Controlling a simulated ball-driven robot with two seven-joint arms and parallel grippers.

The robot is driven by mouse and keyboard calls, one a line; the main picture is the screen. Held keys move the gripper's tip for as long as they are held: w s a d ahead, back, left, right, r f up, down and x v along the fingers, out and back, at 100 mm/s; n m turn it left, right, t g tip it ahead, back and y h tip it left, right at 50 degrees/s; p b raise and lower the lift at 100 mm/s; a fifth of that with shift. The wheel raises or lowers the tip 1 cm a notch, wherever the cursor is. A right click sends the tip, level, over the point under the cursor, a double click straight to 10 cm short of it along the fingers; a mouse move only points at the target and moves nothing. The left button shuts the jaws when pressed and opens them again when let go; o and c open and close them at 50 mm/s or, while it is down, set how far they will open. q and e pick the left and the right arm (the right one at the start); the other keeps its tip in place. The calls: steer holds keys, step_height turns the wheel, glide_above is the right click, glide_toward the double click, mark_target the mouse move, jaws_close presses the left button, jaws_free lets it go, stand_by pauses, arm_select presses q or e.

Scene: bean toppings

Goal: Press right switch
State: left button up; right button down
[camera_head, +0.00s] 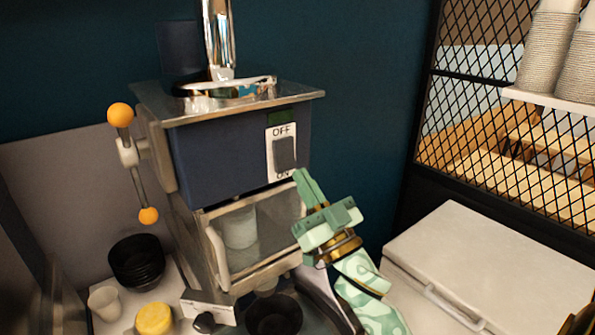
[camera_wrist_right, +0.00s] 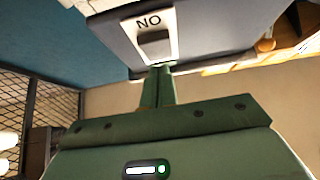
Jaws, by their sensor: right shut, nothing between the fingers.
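The switch (camera_head: 284,153) is a dark grey rocker on a white plate on the front of the dark blue machine (camera_head: 215,155). The plate reads OFF above the rocker and ON below it. My right gripper (camera_head: 301,173) is shut and empty, its fingertips at the lower right of the switch plate, near the ON mark. In the right wrist view the closed fingertips (camera_wrist_right: 159,70) lie just short of the switch (camera_wrist_right: 154,45), with the lettering upside down. I cannot tell whether they touch the plate. My left gripper is not in view.
The machine has a clear-fronted compartment (camera_head: 245,235) with a handle, and a lever with orange knobs (camera_head: 120,115). Black bowls (camera_head: 136,262), a white cup (camera_head: 104,302) and a yellow item (camera_head: 153,318) stand lower left. A white lidded box (camera_head: 490,260) is at the right.

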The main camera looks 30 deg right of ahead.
mark_target(287, 166)
steer(key=shift+w+a+f, duration=0.1)
steer(key=shift+w+f, duration=0.05)
steer(key=shift+w, duration=0.45)
steer(key=shift+w+f, duration=0.1)
steer(key=shift+w, duration=0.5)
steer(key=f+t+b, duration=0.1)
steer(key=b, duration=0.2)
steer(key=shift+w+b, duration=0.3)
steer(key=shift+w, duration=0.1)
steer(key=shift+r+y+p, duration=0.3)
steer(key=shift+r+p, duration=0.05)
steer(key=shift+p, duration=0.05)
